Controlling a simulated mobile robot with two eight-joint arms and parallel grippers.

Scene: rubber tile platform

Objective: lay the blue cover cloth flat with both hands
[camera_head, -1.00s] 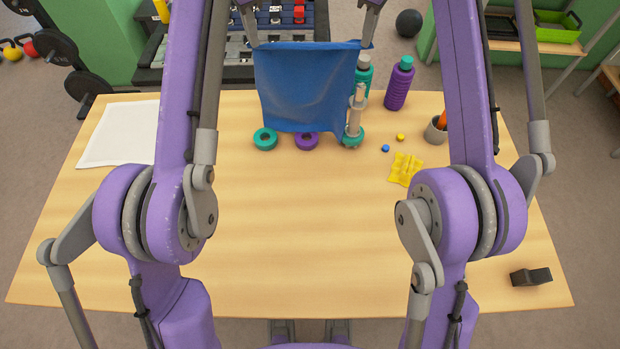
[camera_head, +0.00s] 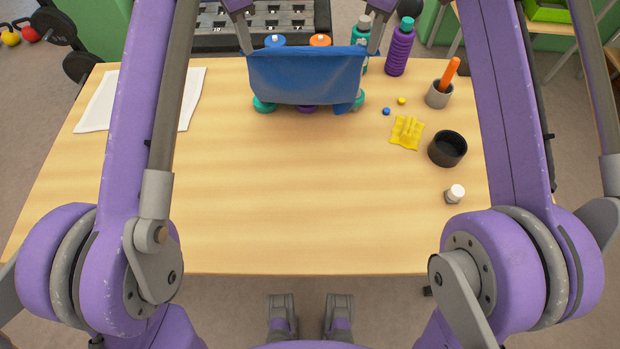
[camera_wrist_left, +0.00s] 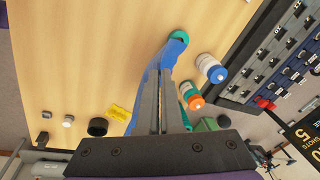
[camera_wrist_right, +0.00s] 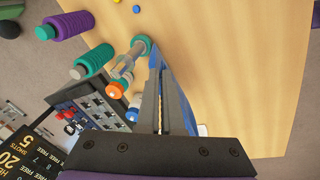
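The blue cover cloth (camera_head: 305,78) hangs stretched between my two grippers above the far part of the table. My left gripper (camera_head: 247,46) is shut on its upper left corner. My right gripper (camera_head: 372,46) is shut on its upper right corner. The cloth also shows edge-on in the left wrist view (camera_wrist_left: 146,88) and the right wrist view (camera_wrist_right: 182,96). Its lower edge overlaps a teal ring (camera_head: 264,105) and a purple ring (camera_head: 307,109) in the head view. I cannot tell whether it touches them.
A white cloth (camera_head: 97,103) lies at the left. At the right are a yellow piece (camera_head: 407,131), a black cup (camera_head: 447,149), a small white-capped jar (camera_head: 454,194) and a grey cup (camera_head: 438,95). A purple bottle (camera_head: 400,50) stands behind. The middle and front table are clear.

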